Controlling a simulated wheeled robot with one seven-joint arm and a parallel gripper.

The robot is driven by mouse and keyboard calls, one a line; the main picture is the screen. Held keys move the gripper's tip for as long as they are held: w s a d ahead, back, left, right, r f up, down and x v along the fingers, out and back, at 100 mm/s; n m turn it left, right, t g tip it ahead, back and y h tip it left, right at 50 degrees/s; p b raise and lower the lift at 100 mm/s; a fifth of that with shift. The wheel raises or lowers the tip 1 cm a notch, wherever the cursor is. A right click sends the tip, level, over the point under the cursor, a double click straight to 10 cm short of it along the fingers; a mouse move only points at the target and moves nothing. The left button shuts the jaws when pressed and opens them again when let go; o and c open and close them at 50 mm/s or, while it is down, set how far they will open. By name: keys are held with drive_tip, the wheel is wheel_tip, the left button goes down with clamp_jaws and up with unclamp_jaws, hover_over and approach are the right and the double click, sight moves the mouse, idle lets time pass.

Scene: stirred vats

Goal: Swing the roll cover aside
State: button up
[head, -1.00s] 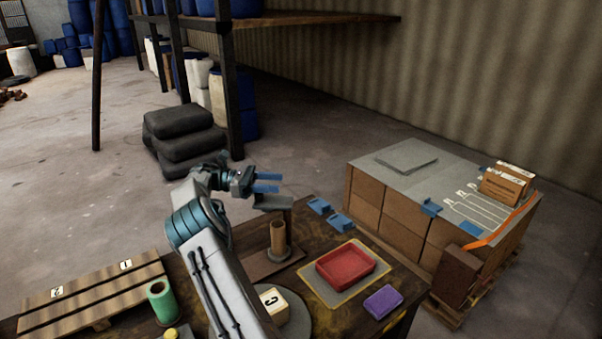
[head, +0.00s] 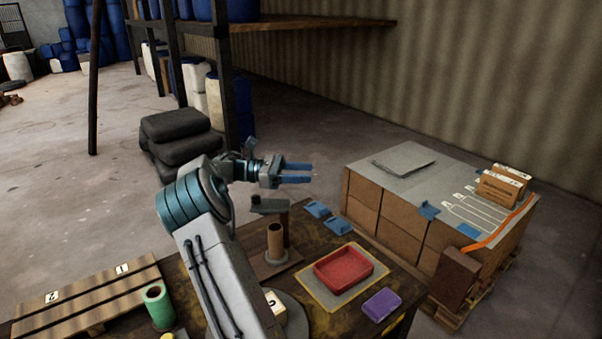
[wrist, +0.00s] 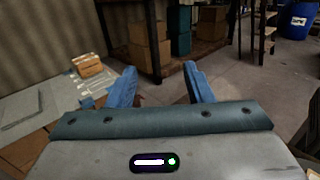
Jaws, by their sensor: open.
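In the head view, a dark grey flat cover (head: 270,208) sits at the top of a dark post (head: 285,232). It reaches left from the post and appears above a brown roll (head: 275,243) standing upright on a wooden base. Whether it is directly over the roll is hard to tell. My gripper (head: 311,173) is open, with blue fingers pointing right, higher in the picture than the cover and apart from it. In the wrist view the fingers (wrist: 160,72) are spread with nothing between them. The cover is not visible there.
The table holds a red tray (head: 344,268) on a yellow-edged mat, a purple block (head: 382,304), blue pieces (head: 318,210), a green roll (head: 158,306) and a slatted wooden board (head: 90,294). A box-loaded pallet (head: 400,217) stands at the right. Dark sacks (head: 180,145) lie behind my arm.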

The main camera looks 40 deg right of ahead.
drive_tip(key=c, duration=0.4)
drive_tip(key=shift+s+d+f, duration=0.15)
drive_tip(key=shift+d+f, duration=0.1)
drive_tip(key=shift+d, duration=0.05)
drive_tip(key=c, duration=0.5)
drive_tip(key=s+d+f+n+t+b, duration=0.1)
drive_tip(key=d+f+t, duration=0.1)
drive_tip(key=s+d+f+t+b, duration=0.1)
drive_tip(key=d+f+t+b, duration=0.1)
drive_tip(key=s+d+f+n+t+b, duration=0.1)
drive_tip(key=d+f+t+b, duration=0.1)
drive_tip(key=d, duration=0.1)
drive_tip(key=shift+f+n, duration=0.3)
drive_tip(key=shift+f, duration=0.1)
clamp_jaws()
drive_tip(key=n+t+y+b, duration=0.5)
drive_tip(key=t+y+b, duration=0.3)
drive_tip(key=t+b, duration=1.3)
approach(257, 201)
drive_tip(key=w+f+t, duration=0.1)
drive_tip(key=w, duration=0.1)
drive_tip(key=w+d+f+t+p, duration=0.1)
drive_tip(key=w, duration=0.1)
drive_tip(key=w+d+f+t+p, duration=0.1)
drive_tip(key=w+t, duration=0.1)
drive_tip(key=shift+f, duration=0.1)
